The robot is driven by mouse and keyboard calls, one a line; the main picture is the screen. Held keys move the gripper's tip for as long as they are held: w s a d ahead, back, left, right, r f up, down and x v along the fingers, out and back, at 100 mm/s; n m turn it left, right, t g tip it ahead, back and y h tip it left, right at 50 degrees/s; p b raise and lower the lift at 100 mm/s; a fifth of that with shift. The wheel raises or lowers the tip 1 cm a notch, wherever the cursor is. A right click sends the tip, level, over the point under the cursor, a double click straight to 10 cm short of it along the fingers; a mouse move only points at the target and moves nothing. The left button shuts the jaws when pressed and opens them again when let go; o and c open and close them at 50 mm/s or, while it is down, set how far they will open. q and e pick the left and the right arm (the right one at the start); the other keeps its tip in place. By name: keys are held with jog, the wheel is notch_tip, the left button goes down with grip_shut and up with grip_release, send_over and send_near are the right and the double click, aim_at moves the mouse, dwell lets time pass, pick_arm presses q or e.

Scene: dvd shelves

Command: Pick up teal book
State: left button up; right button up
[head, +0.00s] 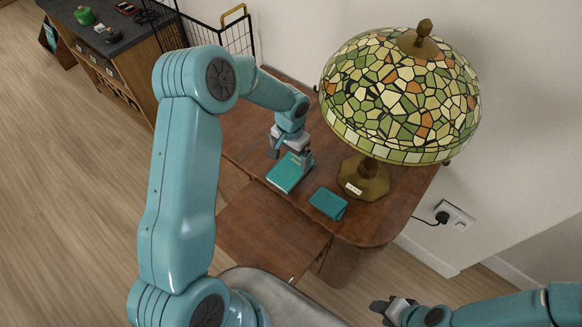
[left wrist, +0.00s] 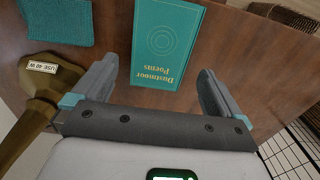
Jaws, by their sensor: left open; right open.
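The teal book (head: 287,177) lies flat on the brown wooden table. My left gripper (head: 290,159) is open above the book's far end. In the left wrist view the fingers of the left gripper (left wrist: 157,66) stand on either side of the book, with gaps beside it; nothing is held. My right gripper (head: 384,309) is open and empty at the bottom right, away from the table.
A folded teal cloth (head: 328,203) lies beside the book; it also shows in the left wrist view (left wrist: 57,22). A stained-glass lamp (head: 400,95) stands close on the right. A black wire basket (head: 228,38) is behind. The wooden table (head: 390,215) has bare room in front of the lamp.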

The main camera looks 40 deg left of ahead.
aim_at(290, 168)
pick_arm(q)
jog(key=shift+s+a+f, duration=0.1)
jog(key=shift+s+f, duration=0.1)
jog(key=shift+f, duration=0.25)
jog(key=shift+w+f, duration=0.15)
jog(key=shift+f, duration=0.1)
notch_tip(290, 168, down, 5)
jog(key=shift+f+p, duration=0.1)
jog(key=shift+p, duration=0.7)
jog(key=shift+w, duration=0.25)
jog(key=shift+s, duration=0.1)
jog(key=c, duration=0.8)
